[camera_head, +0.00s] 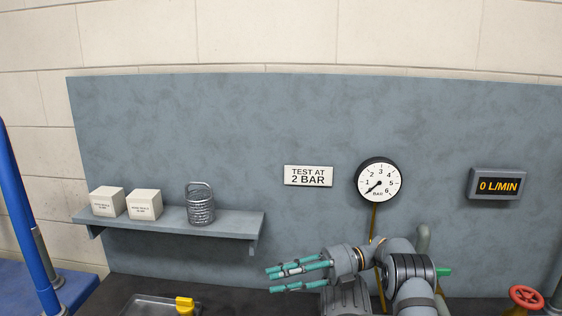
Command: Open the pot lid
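No pot or lid can be made out for certain in the head view. A grey metal can-like thing with a wire handle (200,205) stands upright on the wall shelf; I cannot tell whether it has a lid. My gripper (268,278) is at the lower middle, its teal fingers pointing left. The fingers look straight and spread apart, with nothing seen between them. A grey ribbed body, perhaps a motor (346,298), shows just below my gripper and is partly cut off by the frame's bottom edge.
The shelf (185,226) also holds two pale labelled boxes (145,204). A tray (145,305) and a yellow piece (185,306) lie at the bottom. A gauge (378,180), flow display (497,184) and red handwheel (526,296) are to the right. A blue post (25,215) stands left.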

